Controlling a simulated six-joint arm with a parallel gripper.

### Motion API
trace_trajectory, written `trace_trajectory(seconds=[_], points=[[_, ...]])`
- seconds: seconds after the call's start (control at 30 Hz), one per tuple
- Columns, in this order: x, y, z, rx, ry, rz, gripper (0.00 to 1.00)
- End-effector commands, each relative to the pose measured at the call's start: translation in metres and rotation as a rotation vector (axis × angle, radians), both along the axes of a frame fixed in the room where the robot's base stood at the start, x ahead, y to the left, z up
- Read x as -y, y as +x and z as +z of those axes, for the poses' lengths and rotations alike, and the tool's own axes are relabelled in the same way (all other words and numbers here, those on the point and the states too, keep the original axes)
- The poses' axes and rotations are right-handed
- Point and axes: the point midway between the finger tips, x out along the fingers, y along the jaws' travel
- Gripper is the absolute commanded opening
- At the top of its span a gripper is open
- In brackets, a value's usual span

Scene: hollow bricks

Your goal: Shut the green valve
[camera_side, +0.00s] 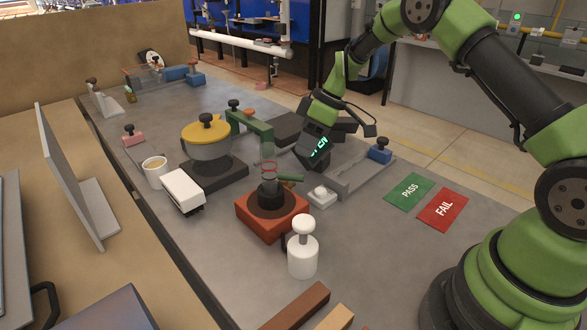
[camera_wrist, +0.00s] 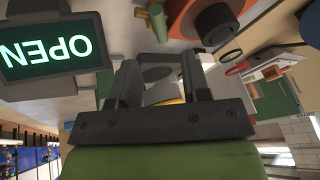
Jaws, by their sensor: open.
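A green bar (camera_wrist: 157,22) near the top of the wrist view appears to be the same handle, beside the red block (camera_wrist: 214,20). My gripper (camera_side: 314,148) is above the bench, behind and to the right of the handle in the side view. In the wrist view its two fingers (camera_wrist: 161,75) are apart, with nothing held between them. The handle lies outside them.
A grey pot with a yellow lid (camera_side: 207,138) and a green bracket (camera_side: 249,123) stand left of my gripper. A white cup (camera_side: 155,171), white box (camera_side: 183,191) and white knobbed cylinder (camera_side: 303,248) stand nearby. PASS (camera_side: 409,191) and FAIL (camera_side: 443,209) pads lie right.

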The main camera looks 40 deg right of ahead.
Motion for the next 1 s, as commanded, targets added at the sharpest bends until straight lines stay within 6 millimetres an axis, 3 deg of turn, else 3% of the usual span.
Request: trace_trajectory(seconds=[0.1,0.33,0.77,0.93,1.0], points=[[-0.010,0.004,-0.023,-0.005,0.000,0.002,0.43],[-0.023,0.012,-0.055,-0.003,-0.001,0.001,0.43],[-0.027,0.014,-0.064,-0.001,-0.002,0.000,0.43],[-0.027,0.014,-0.064,-0.002,-0.003,0.000,0.04],[-0.027,0.014,-0.064,-0.002,-0.003,0.000,0.00]])
